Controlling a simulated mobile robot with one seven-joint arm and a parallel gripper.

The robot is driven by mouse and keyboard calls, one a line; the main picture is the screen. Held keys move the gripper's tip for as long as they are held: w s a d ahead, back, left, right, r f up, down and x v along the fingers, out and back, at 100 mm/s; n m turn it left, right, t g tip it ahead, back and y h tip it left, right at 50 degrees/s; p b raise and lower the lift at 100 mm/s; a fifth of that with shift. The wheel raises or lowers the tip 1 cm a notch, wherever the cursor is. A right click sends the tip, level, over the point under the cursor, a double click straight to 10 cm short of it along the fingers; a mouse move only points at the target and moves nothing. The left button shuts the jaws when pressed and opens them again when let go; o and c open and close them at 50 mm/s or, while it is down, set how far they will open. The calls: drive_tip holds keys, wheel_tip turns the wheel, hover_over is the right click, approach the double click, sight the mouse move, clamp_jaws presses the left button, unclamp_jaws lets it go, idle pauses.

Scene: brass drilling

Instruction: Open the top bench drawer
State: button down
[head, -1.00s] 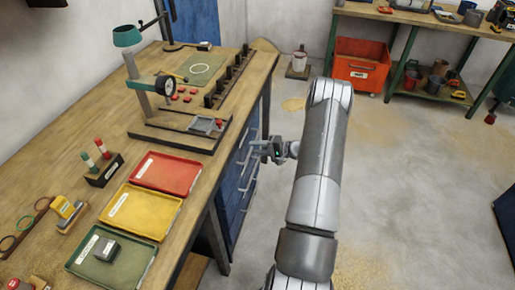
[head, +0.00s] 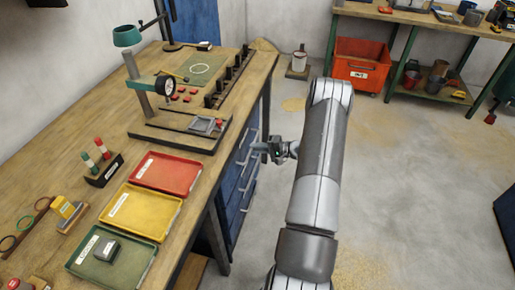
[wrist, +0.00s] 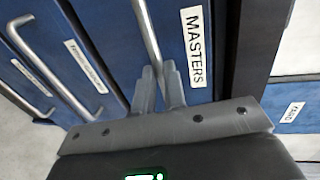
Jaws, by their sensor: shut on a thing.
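The blue bench drawers (head: 236,192) with metal bar handles are stacked under the right side of the wooden bench. In the wrist view, a drawer front labelled MASTERS (wrist: 203,75) lies beside the dark bench frame, at the end of the row. Its bar handle (wrist: 148,32) runs down between my fingers. My gripper (wrist: 158,75) is shut on this handle. In the head view, my gripper (head: 260,147) is at the upper part of the drawer stack. I cannot make out a gap behind the drawer front.
Two more drawer handles (wrist: 62,82) show to the left in the wrist view. The bench top (head: 60,130) holds red, yellow and green trays and a drill stand. The floor (head: 400,170) right of my arm is clear. An orange bin (head: 361,66) stands at the back.

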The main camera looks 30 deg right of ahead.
drive_tip(key=f+v, duration=0.3)
drive_tip(key=v, duration=1.3)
drive_tip(key=s+d+f+v, duration=0.1)
drive_tip(key=f+v, duration=0.2)
drive_tip(key=v, duration=1.3)
drive_tip(key=shift+f, duration=0.45)
drive_tip(key=c, duration=1.5)
unclamp_jaws()
drive_tip(key=shift+s+d, duration=0.1)
drive_tip(key=v, duration=1)
drive_tip(key=shift+s+d, duration=0.25)
